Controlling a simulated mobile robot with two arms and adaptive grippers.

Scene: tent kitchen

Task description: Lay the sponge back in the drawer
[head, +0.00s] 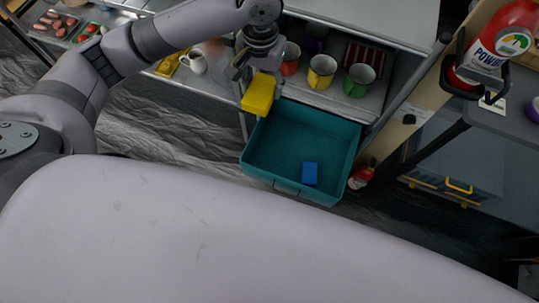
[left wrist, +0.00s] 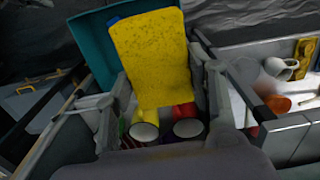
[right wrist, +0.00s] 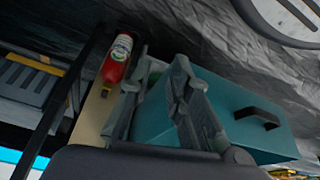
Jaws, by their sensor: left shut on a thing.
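The yellow sponge (head: 259,95) is held by my left gripper (head: 261,74) at the back left corner of the teal drawer (head: 262,145). In the left wrist view the sponge (left wrist: 155,60) is between the two fingers, with part of the drawer (left wrist: 95,45) behind it. The sponge's exact height above the drawer rim is hard to tell. The drawer is pulled open; a small blue block (head: 310,173) lies on its floor. My right gripper (right wrist: 160,75) is open and empty in the right wrist view, with the drawer's outer side (right wrist: 225,105) behind it.
Red, yellow (head: 322,71) and green mugs (head: 358,80) stand on the shelf behind the drawer. A white mug (head: 193,62) stands further left.

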